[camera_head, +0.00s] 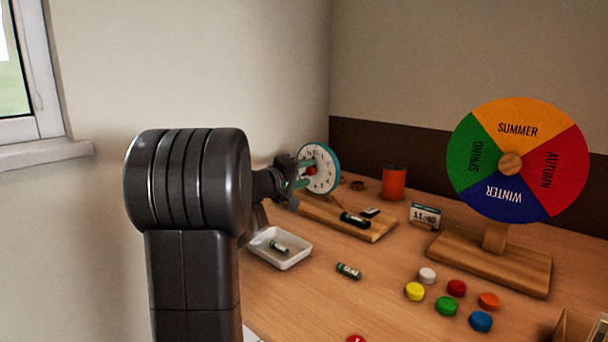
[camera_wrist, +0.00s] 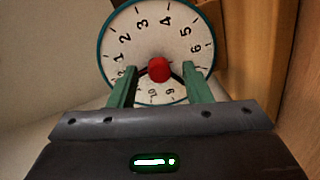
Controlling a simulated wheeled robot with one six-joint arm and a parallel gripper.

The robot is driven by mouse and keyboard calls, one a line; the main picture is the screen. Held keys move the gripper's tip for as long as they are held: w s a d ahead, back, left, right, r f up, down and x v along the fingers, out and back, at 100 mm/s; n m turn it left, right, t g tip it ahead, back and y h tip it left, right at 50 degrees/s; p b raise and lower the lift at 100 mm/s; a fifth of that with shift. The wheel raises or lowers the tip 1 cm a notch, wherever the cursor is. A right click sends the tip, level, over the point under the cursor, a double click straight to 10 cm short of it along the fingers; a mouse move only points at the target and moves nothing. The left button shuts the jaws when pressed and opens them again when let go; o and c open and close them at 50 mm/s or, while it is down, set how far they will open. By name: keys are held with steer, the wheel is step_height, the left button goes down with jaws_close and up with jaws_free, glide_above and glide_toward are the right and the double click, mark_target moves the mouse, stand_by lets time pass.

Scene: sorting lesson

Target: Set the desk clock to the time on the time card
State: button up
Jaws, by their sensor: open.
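The desk clock (camera_head: 329,178) has a round white dial with a teal rim and stands at the back left of the desk. In the wrist view its dial (camera_wrist: 141,36) fills the upper middle, numbers turned sideways. A red knob (camera_wrist: 159,69) sits at the dial's centre. My gripper (camera_head: 304,173) is in front of the dial. Its green fingers (camera_wrist: 159,76) are apart, one on each side of the knob, with gaps visible.
A wooden base (camera_head: 378,233) carries a black cylinder. A white tray (camera_head: 293,258) holds a battery; another battery (camera_head: 348,271) lies nearby. An orange-red cylinder (camera_head: 394,183) stands behind. A season wheel (camera_head: 518,131) and several coloured discs (camera_head: 447,305) are at right.

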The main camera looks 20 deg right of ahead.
steer(key=shift+a, duration=0.15)
steer(key=p+v, duration=0.2)
steer(key=v, duration=1.1)
steer(key=shift+s+a+p, duration=0.15)
steer(key=shift+a+p, duration=0.1)
steer(key=shift+p, duration=0.05)
steer(key=shift+d, duration=0.1)
steer(key=b+x, duration=0.2)
steer(key=x, duration=1.1)
steer(key=shift+d+b, duration=0.3)
steer(key=shift+a, duration=0.1)
